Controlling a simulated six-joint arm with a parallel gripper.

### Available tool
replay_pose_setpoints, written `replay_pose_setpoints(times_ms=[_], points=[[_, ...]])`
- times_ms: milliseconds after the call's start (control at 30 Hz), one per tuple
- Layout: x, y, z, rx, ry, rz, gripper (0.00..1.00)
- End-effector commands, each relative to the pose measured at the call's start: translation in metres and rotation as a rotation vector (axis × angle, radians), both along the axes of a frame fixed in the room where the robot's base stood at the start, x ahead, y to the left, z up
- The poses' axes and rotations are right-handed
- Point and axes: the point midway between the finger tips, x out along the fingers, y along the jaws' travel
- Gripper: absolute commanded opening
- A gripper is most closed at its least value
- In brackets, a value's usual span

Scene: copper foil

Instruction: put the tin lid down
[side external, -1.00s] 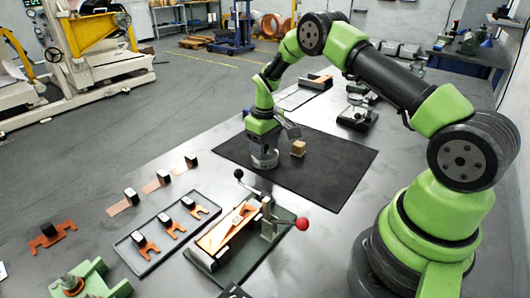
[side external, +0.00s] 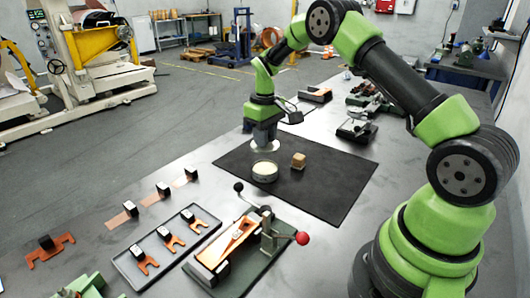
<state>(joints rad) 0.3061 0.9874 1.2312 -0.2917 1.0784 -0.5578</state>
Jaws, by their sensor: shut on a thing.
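The round tin (side external: 264,172) stands open on the black mat, with pale contents showing at its top. My gripper (side external: 265,143) points down just behind the tin, apart from it, and is shut on the tin lid (side external: 259,148). The lid shows as a thin pale disc under the fingers, near the mat's far left edge. Its height above the surface is hard to judge. The fingertips are small and partly hidden.
A small tan block (side external: 298,161) sits on the black mat (side external: 325,185) right of the tin. A clamp fixture (side external: 240,250) with a red knob and a tray (side external: 150,240) of copper pieces lie in front. The mat's right half is clear.

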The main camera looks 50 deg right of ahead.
Motion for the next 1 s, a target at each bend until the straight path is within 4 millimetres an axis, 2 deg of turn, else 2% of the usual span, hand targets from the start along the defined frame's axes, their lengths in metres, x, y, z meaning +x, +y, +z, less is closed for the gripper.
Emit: replay_pose_setpoints(times_ms=[100, 267, 700, 867, 1000], points=[[0.000, 0.000, 0.020, -0.001, -0.003, 0.001, 0.00], [-0.012, -0.002, 0.029, 0.000, 0.004, 0.005, 0.00], [-0.094, -0.002, 0.014, -0.003, 0.002, 0.034, 0.00], [-0.108, 0.000, 0.009, -0.002, 0.001, 0.035, 0.00], [-0.112, 0.001, -0.015, 0.000, 0.005, 0.036, 0.00]])
